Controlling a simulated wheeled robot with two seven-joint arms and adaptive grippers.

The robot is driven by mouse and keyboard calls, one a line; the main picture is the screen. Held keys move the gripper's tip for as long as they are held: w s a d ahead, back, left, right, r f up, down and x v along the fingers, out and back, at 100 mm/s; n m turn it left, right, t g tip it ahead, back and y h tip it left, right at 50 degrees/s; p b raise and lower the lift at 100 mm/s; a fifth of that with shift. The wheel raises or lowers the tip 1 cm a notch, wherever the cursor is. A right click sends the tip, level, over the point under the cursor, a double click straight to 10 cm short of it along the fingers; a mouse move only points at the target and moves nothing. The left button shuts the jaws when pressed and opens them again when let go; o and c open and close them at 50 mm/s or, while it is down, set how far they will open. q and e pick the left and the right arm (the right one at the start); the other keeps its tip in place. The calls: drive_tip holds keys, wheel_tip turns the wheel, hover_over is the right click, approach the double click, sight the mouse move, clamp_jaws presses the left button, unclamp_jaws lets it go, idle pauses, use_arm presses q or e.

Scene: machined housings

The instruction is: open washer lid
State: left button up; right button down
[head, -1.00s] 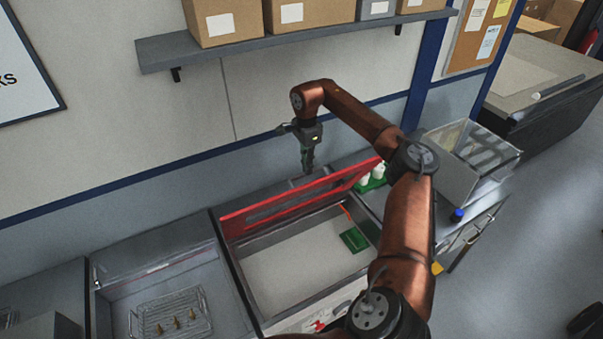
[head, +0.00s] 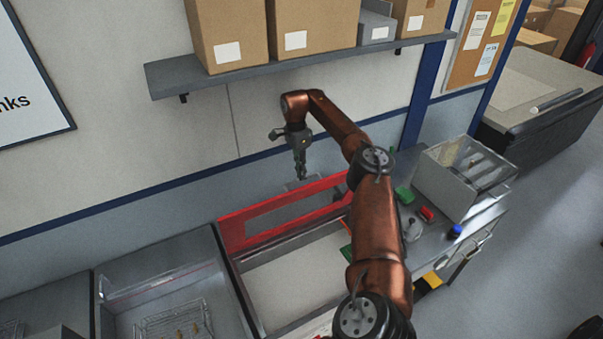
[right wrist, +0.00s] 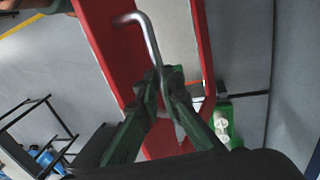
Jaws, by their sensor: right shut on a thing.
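The washer (head: 290,285) stands in the middle of the head view, its pale, shallow basin open to view. Its red-framed lid (head: 232,235) stands raised along the back edge, with a long window in it. My right gripper (head: 301,177) is behind the lid's upper edge, pointing down. In the right wrist view, its green fingers (right wrist: 163,95) are shut on a bent metal handle (right wrist: 150,35) at the red lid (right wrist: 105,35). My right arm hides the right part of the basin and lid. My left gripper is not in view.
A shelf (head: 225,78) with boxes hangs on the wall above the gripper. A neighbouring basin with a wire basket (head: 170,322) is at left. A clear-sided bin (head: 450,180), a red item (head: 426,214) and a blue cap (head: 455,231) stand on the right counter.

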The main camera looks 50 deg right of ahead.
drive_tip(key=shift+a+f, duration=0.1)
drive_tip(key=shift+f, duration=0.8)
drive_tip(key=c, duration=2.3)
unclamp_jaws()
drive_tip(key=shift+c, duration=0.2)
drive_tip(key=o, duration=0.3)
drive_tip(key=shift+w+f, duration=0.2)
drive_tip(key=shift+w, duration=0.05)
drive_tip(key=r, duration=0.4)
drive_tip(key=w+r, duration=0.1)
drive_tip(key=r, duration=0.3)
drive_tip(key=w+d+r, duration=0.1)
drive_tip(key=r, duration=0.4)
